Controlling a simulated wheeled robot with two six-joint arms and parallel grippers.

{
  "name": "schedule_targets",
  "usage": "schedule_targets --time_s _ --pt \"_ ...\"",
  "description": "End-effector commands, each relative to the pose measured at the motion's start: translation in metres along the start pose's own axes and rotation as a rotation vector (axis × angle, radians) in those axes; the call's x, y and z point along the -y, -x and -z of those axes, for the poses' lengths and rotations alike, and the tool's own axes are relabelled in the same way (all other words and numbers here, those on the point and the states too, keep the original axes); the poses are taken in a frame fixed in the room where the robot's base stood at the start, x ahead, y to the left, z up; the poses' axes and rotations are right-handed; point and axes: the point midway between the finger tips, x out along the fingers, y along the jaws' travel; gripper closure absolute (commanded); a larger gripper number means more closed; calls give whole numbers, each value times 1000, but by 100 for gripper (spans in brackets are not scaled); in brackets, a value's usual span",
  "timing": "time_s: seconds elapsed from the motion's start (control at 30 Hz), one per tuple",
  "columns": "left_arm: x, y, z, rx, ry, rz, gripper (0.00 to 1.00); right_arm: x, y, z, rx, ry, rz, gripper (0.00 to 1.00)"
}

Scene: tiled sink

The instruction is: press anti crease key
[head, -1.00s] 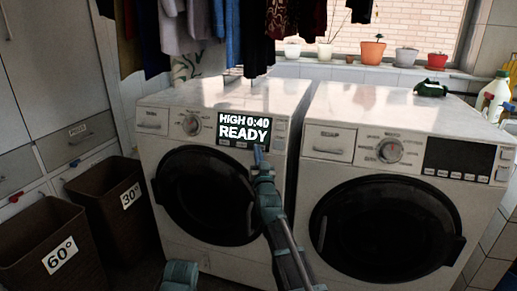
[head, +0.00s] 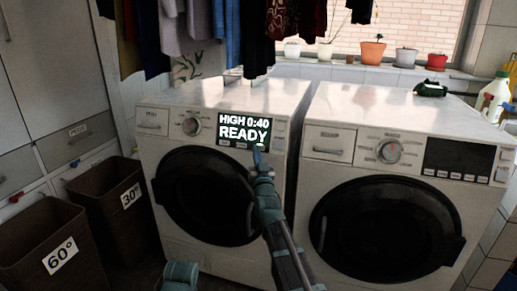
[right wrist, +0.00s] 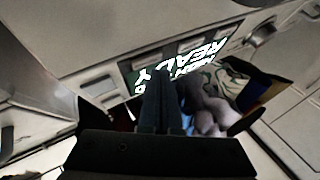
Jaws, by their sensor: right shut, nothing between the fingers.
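The left machine (head: 160,160) has a lit display (head: 243,129) reading HIGH 0:40 READY. A row of small keys (head: 226,142) sits under the display, and more small keys (head: 280,128) stand to its right. Their labels are too small to read, so I cannot tell which is the anti crease key. My right gripper (head: 257,152) is shut and empty, its tips just below the display's lower right part. In the right wrist view the closed fingers (right wrist: 162,105) point at the panel near the display (right wrist: 185,65). I cannot tell whether they touch it.
The right machine (head: 318,165) stands close beside, with a dark panel (head: 458,157). Brown baskets marked 60° (head: 28,232) and 30° (head: 95,208) stand at left. Clothes (head: 232,35) hang above the left machine.

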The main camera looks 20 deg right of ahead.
Motion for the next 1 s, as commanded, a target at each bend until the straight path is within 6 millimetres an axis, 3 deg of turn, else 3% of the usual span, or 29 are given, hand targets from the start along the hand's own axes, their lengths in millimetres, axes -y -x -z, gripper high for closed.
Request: schedule_targets --time_s 0.63,1.0 --pt "2 18 -1 0 0 0 100 27 37 28 0 0 0 100" --pt "2 19 -1 0 0 0 100 30 42 30 0 0 0 100"
